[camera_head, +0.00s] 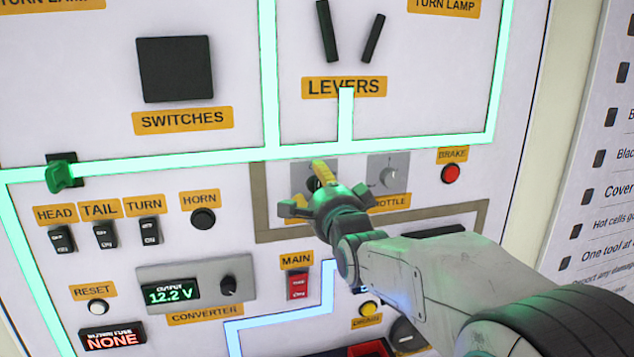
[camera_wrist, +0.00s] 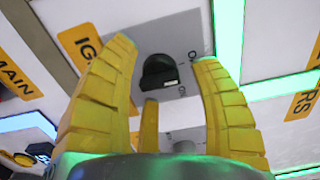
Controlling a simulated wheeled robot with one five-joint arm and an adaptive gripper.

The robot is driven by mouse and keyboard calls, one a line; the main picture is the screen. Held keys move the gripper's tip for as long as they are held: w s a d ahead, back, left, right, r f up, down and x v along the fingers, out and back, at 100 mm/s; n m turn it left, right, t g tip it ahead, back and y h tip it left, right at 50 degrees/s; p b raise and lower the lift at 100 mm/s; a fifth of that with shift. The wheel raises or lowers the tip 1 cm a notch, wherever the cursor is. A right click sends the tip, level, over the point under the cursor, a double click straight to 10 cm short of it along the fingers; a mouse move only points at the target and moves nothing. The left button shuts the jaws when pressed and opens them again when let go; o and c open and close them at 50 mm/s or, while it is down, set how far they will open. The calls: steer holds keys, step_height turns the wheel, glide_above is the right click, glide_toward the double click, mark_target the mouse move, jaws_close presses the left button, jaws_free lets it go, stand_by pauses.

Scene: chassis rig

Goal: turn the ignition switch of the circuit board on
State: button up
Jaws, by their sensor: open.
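The ignition switch (camera_wrist: 160,72) is a black knob on a grey plate, between the tips of my yellow fingers in the wrist view. Part of an orange label starting with "IG" (camera_wrist: 86,45) shows beside it. My gripper (camera_wrist: 163,54) is open, with one finger on each side of the knob and a third finger below in the picture. Whether any finger touches the knob I cannot tell. In the head view my gripper (camera_head: 323,178) is in front of the ignition plate (camera_head: 302,170) and hides its knob and label.
The throttle knob (camera_head: 389,177) is just right of my gripper, with the red brake button (camera_head: 450,173) beyond it. The red main switch (camera_head: 297,285) is below. A glowing green strip (camera_head: 225,155) runs above. The horn button (camera_head: 203,218) is to the left.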

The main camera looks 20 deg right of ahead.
steer(key=shift+w, duration=0.35)
jaws_close()
stand_by(0.6)
